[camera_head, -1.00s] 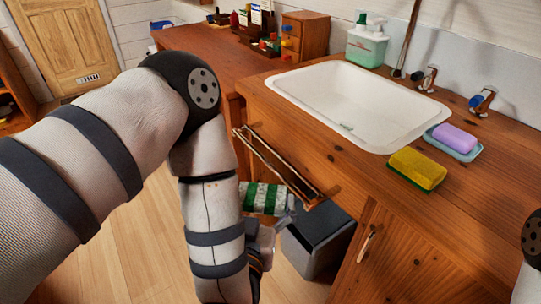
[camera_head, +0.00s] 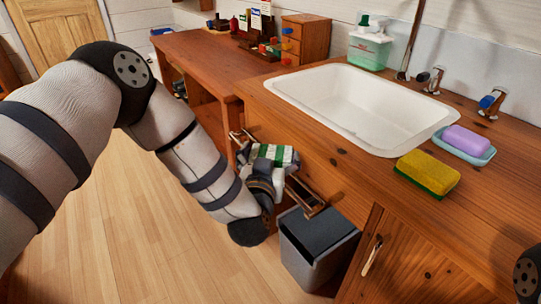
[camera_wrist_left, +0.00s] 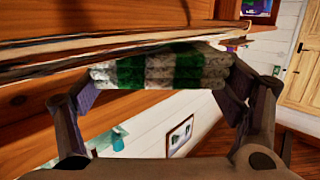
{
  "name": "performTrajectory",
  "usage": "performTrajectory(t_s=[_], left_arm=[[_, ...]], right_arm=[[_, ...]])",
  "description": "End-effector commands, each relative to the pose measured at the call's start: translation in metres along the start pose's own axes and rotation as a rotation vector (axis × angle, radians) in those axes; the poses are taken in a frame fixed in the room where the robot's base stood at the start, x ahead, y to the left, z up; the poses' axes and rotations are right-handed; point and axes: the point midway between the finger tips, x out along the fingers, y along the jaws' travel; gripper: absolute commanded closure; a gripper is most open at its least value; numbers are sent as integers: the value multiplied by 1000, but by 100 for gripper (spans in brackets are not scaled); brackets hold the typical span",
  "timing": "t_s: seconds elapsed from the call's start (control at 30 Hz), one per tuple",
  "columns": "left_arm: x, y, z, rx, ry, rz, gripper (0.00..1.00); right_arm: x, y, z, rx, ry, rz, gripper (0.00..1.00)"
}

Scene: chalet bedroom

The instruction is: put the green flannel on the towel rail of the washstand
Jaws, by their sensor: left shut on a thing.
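The folded flannel (camera_head: 275,153), striped green and white, is in my left gripper (camera_head: 263,174) at the front of the washstand. In the left wrist view the flannel (camera_wrist_left: 160,68) spans between the two fingers of the gripper (camera_wrist_left: 163,95). The towel rail (camera_head: 305,196) runs along the washstand's front below the counter, and the flannel and gripper hide its middle. In the left wrist view the rail (camera_wrist_left: 120,42) crosses close along the flannel's upper edge. I cannot tell whether they touch. My right gripper is out of view.
A grey bin (camera_head: 318,250) stands on the floor just below the rail's near end. The washstand counter holds a white basin (camera_head: 350,100), a yellow sponge (camera_head: 427,172) and a purple soap (camera_head: 466,139) on a dish. A cupboard handle (camera_head: 372,256) sticks out nearby. Floor at left is clear.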

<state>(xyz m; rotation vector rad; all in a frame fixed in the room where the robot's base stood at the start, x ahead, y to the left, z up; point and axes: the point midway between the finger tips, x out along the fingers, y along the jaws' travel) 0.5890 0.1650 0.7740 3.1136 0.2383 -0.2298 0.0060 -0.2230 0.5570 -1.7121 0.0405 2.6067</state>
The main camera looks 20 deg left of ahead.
Motion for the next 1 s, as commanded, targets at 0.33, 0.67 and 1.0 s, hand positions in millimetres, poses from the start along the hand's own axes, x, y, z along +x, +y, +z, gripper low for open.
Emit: performTrajectory(t_s=[0.33, 0.67, 1.0], left_arm=[[0, 0, 3, -1, 0, 0, 0], [-6, 0, -1, 0, -2, 1, 0], [-85, 1, -2, 0, -1, 3, 0]], right_arm=[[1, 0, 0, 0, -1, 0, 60], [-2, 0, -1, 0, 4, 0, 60], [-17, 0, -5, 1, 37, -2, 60]])
